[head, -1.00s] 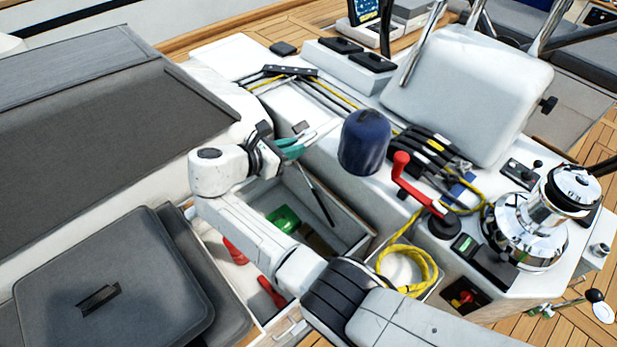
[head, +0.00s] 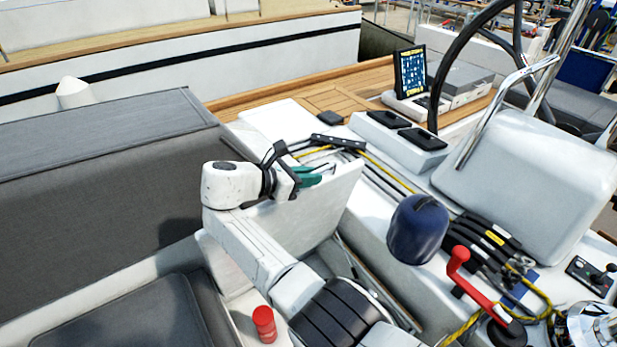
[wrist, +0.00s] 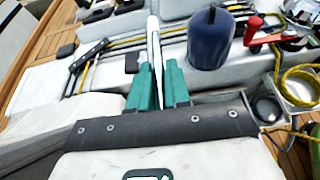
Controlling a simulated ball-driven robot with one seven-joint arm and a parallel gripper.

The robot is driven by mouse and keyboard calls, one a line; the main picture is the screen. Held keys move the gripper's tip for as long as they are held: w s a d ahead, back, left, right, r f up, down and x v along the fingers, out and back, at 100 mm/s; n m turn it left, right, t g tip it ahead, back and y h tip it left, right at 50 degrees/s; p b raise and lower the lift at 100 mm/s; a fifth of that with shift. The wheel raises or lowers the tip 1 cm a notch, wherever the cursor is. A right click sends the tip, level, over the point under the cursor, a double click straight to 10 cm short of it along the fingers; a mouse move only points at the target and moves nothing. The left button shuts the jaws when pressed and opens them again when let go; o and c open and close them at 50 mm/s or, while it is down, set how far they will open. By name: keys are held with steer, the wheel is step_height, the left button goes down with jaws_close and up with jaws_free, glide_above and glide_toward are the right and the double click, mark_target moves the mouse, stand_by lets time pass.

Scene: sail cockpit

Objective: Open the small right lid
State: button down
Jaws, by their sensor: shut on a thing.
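The small right lid (head: 313,212) is a white panel standing raised and steeply tilted over its locker in the head view. My gripper (head: 317,172) is at the lid's upper part, with green fingers shut on it. In the wrist view, the lid (wrist: 153,50) shows edge-on as a narrow white strip between the two green fingers of my gripper (wrist: 158,88). The locker opening (head: 345,262) below is mostly hidden by the lid and my arm.
A navy-covered winch (head: 417,230) and a red handle (head: 458,262) stand right of the lid. Black line clutches (head: 487,238) and yellow rope lie beyond. A red cylinder (head: 264,325) is low in front. A grey cushion (head: 100,190) is at left.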

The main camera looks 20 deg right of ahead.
steer(key=c, duration=1.2)
jaws_free()
steer(key=shift+o, duration=0.2)
step_height(320, 180, up, 4)
steer(key=b, duration=0.2)
glide_above(271, 206)
